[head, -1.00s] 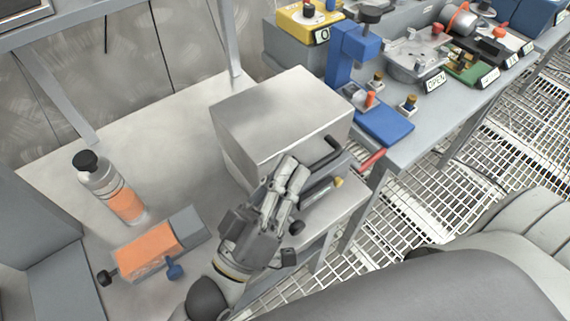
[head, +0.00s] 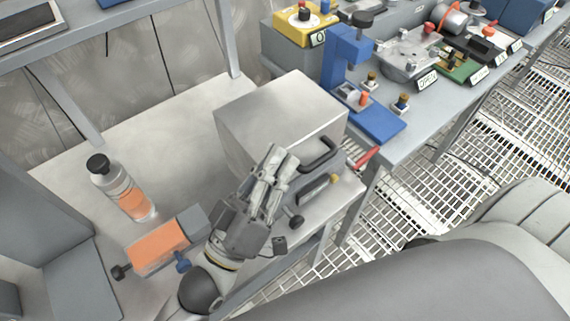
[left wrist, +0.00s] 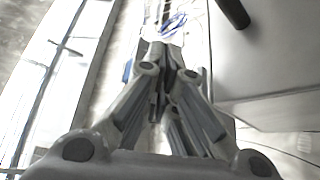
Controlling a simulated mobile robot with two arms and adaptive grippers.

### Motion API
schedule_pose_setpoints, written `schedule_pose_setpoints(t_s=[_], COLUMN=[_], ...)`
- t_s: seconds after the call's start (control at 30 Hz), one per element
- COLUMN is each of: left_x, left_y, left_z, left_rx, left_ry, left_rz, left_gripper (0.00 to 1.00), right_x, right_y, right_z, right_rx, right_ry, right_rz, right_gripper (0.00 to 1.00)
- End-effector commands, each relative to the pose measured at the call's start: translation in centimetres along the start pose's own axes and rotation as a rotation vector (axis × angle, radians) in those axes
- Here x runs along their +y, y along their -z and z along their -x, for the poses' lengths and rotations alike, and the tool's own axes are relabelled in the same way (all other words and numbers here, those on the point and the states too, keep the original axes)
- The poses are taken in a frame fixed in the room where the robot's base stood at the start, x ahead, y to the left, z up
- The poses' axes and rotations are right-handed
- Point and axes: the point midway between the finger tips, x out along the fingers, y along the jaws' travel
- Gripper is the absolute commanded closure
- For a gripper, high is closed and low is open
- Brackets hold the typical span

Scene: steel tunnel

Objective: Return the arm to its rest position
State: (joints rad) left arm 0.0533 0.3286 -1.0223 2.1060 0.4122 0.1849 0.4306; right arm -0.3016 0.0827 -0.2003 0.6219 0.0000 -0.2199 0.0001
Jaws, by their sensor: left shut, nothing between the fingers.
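My left gripper (head: 277,168) is shut and empty in the head view. It is in front of a grey metal box (head: 280,108) with a black handle (head: 320,155), a little to the left of that handle. In the left wrist view the gripper's fingers (left wrist: 165,65) come together in the middle, with nothing seen between them. The box's side (left wrist: 265,55) fills the right of that view. Whether the gripper touches the box I cannot tell. My right gripper is not in view.
A clear bottle with orange contents (head: 125,190) and an orange-topped block (head: 157,249) with dark knobs stand left of my arm. A blue press (head: 345,75) stands on the bench at upper right. A red handle (head: 367,157) juts near the box. Grating floor is at right.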

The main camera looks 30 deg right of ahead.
Motion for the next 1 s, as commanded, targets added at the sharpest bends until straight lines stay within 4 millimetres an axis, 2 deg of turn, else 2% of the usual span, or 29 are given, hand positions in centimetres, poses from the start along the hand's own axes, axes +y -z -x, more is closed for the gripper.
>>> schedule_pose_setpoints(t_s=[0.03, 0.1, 0.3, 0.43, 0.6, 0.8, 0.87, 1.0], left_x=[-0.9, -1.2, -1.7, -1.9, -1.9, -1.8, -1.5, -0.2], left_y=[-0.9, -0.8, -0.4, -0.2, -0.1, 0.1, 0.5, 2.3], left_z=[2.0, 3.5, 7.0, 8.4, 9.2, 9.1, 8.9, 7.8], left_rx=[-0.014, -0.012, -0.007, -0.005, -0.003, -0.002, -0.002, -0.002], left_ry=[0.009, 0.008, 0.006, 0.005, 0.003, 0.003, 0.003, 0.003], left_rz=[-0.001, 0.0, 0.0, 0.0, 0.001, 0.001, 0.001, 0.001], left_gripper=[1.0, 1.0, 1.0, 1.0, 1.0, 1.0, 1.0, 1.0], right_x=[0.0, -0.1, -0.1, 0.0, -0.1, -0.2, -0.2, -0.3], right_y=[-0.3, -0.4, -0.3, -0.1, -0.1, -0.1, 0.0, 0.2], right_z=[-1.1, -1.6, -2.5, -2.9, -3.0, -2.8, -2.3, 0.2], right_rx=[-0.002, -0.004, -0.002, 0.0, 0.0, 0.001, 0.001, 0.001], right_ry=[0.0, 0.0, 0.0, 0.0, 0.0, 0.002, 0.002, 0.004], right_rz=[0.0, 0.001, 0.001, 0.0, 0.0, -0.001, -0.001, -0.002], right_gripper=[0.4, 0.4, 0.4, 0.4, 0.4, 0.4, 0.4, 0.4])
